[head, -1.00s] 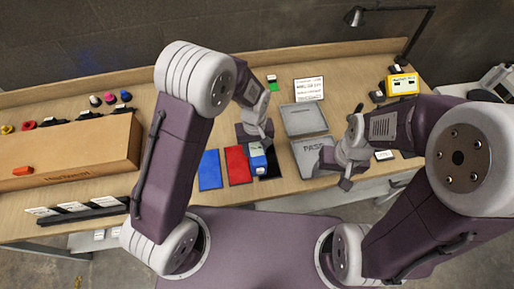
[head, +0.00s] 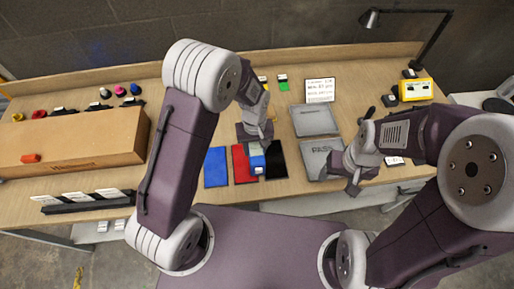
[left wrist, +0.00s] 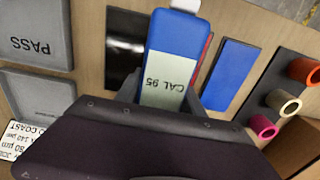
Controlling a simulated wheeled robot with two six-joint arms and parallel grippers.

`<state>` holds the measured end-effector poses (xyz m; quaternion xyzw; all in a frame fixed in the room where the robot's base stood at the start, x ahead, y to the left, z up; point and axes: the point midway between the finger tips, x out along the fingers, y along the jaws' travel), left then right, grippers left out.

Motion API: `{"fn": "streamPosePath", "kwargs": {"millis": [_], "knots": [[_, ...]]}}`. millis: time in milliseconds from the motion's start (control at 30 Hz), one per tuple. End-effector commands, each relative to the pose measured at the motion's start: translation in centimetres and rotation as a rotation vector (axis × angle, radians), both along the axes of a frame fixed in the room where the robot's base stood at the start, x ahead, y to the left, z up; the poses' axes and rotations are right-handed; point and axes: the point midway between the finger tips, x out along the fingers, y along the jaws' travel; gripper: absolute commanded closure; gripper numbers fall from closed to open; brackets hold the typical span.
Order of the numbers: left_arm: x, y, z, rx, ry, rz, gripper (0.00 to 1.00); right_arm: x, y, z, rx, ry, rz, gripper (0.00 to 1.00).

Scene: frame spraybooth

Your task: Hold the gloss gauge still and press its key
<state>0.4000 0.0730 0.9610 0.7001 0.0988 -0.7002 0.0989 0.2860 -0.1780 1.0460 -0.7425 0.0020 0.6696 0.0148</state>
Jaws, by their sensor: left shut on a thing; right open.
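The gloss gauge (head: 257,161) is a small blue block with a pale top. In the left wrist view the gauge (left wrist: 172,50) shows a pale label reading "CAL 95" and a white part at its far end. My left gripper (head: 255,137) is shut on the gauge, between the red panel (head: 240,168) and the black panel (head: 278,160). Whether the gauge touches the panels is unclear. I cannot make out its key for certain. My right gripper (head: 353,186) is open and empty, to the right of the gauge near the bench's front edge.
A blue panel (head: 215,168) lies left of the red one. A grey tray marked PASS (head: 315,160) lies between the gauge and my right gripper, with another grey tray (head: 315,120) behind. A cardboard box (head: 80,145) is at left. A yellow device (head: 417,89) stands back right.

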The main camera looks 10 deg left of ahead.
Motion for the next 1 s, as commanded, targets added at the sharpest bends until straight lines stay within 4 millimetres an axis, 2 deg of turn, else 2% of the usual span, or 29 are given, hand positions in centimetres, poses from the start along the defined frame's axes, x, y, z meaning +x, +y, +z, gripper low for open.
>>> {"fn": "streamPosePath", "kwargs": {"millis": [1000], "knots": [[0.7, 2.7, -2.6, 0.000, 0.000, 0.000, 1.00, 0.0, 0.0, -1.7, 0.000, 0.000, 0.000, 0.33]]}}
